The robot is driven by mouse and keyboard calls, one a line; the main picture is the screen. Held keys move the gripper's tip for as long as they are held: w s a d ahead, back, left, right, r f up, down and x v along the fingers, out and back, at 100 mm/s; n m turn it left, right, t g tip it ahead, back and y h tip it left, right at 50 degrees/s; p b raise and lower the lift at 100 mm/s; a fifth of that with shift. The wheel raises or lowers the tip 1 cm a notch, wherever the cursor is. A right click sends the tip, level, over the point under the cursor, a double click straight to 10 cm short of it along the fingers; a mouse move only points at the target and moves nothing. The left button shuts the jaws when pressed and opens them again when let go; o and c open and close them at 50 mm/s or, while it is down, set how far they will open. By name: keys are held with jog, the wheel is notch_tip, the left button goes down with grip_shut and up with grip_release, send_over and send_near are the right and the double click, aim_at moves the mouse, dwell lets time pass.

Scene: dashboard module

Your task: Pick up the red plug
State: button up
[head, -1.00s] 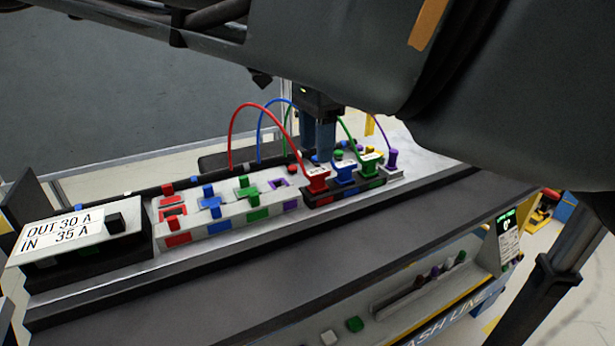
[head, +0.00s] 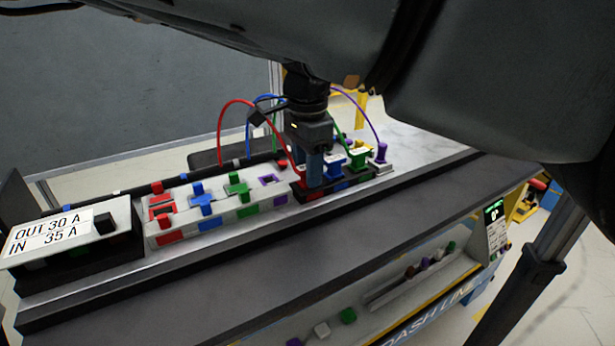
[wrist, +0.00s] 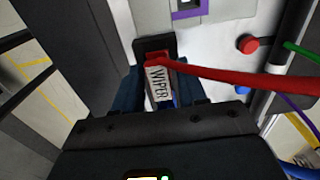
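The red plug (wrist: 155,62) sits in the dark socket block (head: 343,188), with a red cable and a white label reading WIPER. In the head view the red plug (head: 299,181) is partly hidden behind my gripper (head: 315,180). In the wrist view my gripper (wrist: 161,82) has one blue finger on each side of the red plug. The fingers look spread, with a narrow gap at the right one; contact with the plug is not clear.
A blue plug (head: 335,160) and a green plug (head: 358,155) stand close on the right. A pale block with coloured sockets (head: 220,218) is on the left, beside the OUT/IN display (head: 48,235). Cables arch behind my gripper.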

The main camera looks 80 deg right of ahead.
grip_shut()
jog(key=shift+r, duration=0.15)
jog(key=shift+r, duration=0.25)
notch_tip(320, 180, up, 4)
jog(key=shift+f, duration=0.2)
jog(key=s+d+r+b, duration=0.1)
jog(key=s+d+r, duration=0.2)
jog(key=s+r, duration=0.3)
jog(key=s, duration=0.5)
jog(key=shift+d+r+b, duration=0.2)
jog(key=shift+r+b, duration=0.15)
jog(key=shift+b, duration=0.05)
jog(key=shift+s, duration=0.1)
jog(key=shift+f, duration=0.65)
